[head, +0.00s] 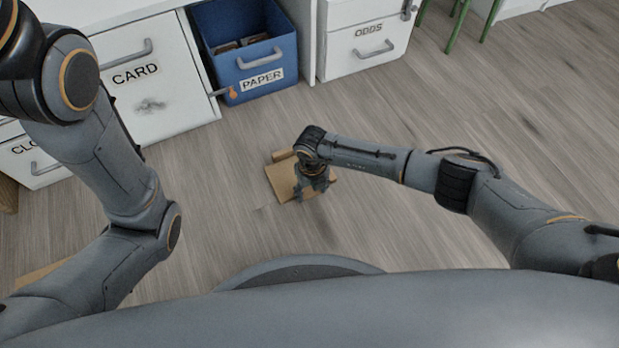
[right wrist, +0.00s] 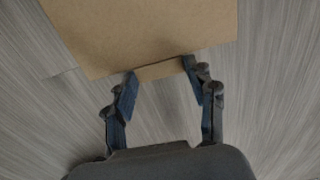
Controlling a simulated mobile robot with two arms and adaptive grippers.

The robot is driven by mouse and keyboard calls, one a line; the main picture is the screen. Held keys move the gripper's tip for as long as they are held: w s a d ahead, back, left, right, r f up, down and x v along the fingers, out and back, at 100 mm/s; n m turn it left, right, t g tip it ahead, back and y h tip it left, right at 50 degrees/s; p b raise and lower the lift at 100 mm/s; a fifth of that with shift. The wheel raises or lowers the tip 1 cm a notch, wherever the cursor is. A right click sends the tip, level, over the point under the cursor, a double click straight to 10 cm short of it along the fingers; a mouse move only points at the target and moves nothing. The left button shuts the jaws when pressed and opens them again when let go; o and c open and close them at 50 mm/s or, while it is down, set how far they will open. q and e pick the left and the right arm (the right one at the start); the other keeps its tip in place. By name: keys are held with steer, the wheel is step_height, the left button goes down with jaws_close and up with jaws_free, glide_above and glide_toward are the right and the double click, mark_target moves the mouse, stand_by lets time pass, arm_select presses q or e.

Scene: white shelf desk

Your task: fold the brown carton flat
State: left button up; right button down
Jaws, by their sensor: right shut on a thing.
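The brown carton (head: 281,184) lies on the wooden floor in the middle of the head view, low and partly hidden by my right gripper (head: 311,191). In the right wrist view a broad, plain brown panel of the carton (right wrist: 150,30) fills the top. A short flap on its near edge sits between the two fingertips of my right gripper (right wrist: 160,69). The fingers are spread about the flap's width and shut on it. The carton's far side is hidden. My left arm crosses the left of the head view, but its gripper does not show.
A blue drawer labelled PAPER (head: 247,66) stands open with things inside. White fronts labelled CARD (head: 150,100) and ODDS (head: 365,50) flank it. A brown edge (head: 38,276) shows behind my left arm. The floor around the carton is clear.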

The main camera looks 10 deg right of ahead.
steer(key=shift+s+d+f, duration=0.15)
steer(key=shift+s+f, duration=0.2)
steer(key=shift+f, duration=0.35)
steer(key=c, duration=0.7)
jaws_free()
steer(key=shift+o, duration=1.3)
steer(key=shift+w+r, duration=0.15)
steer(key=shift+r, duration=0.35)
step_height(320, 180, up, 11)
